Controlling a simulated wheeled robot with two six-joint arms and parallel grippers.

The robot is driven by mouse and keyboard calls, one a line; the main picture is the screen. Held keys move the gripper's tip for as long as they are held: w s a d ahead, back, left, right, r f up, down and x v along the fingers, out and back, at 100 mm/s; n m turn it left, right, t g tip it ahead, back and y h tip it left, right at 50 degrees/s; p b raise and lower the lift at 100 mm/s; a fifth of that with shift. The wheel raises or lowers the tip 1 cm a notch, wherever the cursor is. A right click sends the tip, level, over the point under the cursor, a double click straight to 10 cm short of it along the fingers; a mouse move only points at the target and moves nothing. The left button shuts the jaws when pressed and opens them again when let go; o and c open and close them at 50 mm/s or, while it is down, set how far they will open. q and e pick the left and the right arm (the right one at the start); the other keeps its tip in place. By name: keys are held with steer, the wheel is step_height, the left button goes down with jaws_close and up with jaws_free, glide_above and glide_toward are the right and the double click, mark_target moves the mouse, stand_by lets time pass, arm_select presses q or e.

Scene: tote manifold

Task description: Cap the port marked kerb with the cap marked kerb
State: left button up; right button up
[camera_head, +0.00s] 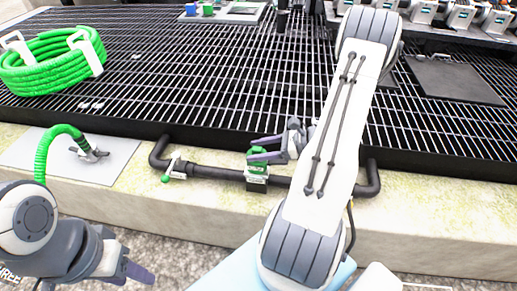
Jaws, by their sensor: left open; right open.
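My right gripper (258,149) is open just above the black pipe, its fingers pointing left. A green piece (257,165) with a small white-and-green label sits on the pipe right below the fingers; the marking is too small to read, and I cannot tell whether it is a cap or a port, or whether the fingers touch it. My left gripper (140,274) is open and empty at the lower left, above the gravel. No marking reading kerb is legible. My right arm hides part of the grating and pipe.
The black pipe (216,172) runs along the pale kerb's face, with a green-tipped valve lever (168,176). A coiled green hose (52,62) lies on the grating. Blue (190,9) and green (207,9) pieces sit on a far plate. Several labelled units (460,17) line the back right.

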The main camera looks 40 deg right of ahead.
steer(key=p+v, duration=0.3)
steer(key=v, duration=0.6)
steer(key=shift+s+d+r, duration=0.25)
steer(key=shift+s+d, duration=0.2)
steer(key=shift+s, duration=0.05)
